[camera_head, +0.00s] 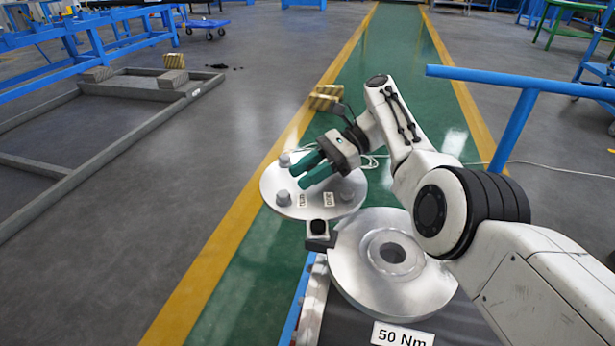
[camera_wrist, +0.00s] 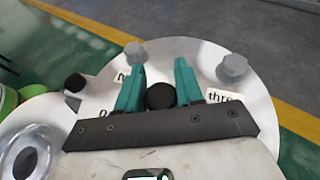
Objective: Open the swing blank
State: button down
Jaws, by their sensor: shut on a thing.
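The swing blank (camera_head: 314,211) is a round silver plate with grey bolt heads and small white labels. In the head view it lies out to the left of the flanged shell (camera_head: 347,266), clear of the shell's central hole. My gripper (camera_head: 300,177) is over the plate, its two green fingers reaching down to it. In the wrist view the plate (camera_wrist: 205,57) fills the middle, and my gripper (camera_wrist: 158,66) has a finger on each side of a round black knob (camera_wrist: 160,96), shut on it. The knob is hidden in the head view.
A black-topped hinge block (camera_head: 318,228) sits between plate and shell. A "50 Nm" label (camera_head: 402,335) is at the shell's front. A blue rail (camera_head: 515,105) stands at right.

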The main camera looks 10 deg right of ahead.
jog(key=shift+f, duration=0.15)
jog(key=c, duration=0.8)
grip_release()
jog(key=shift+a, duration=0.1)
jog(key=shift+r, duration=0.2)
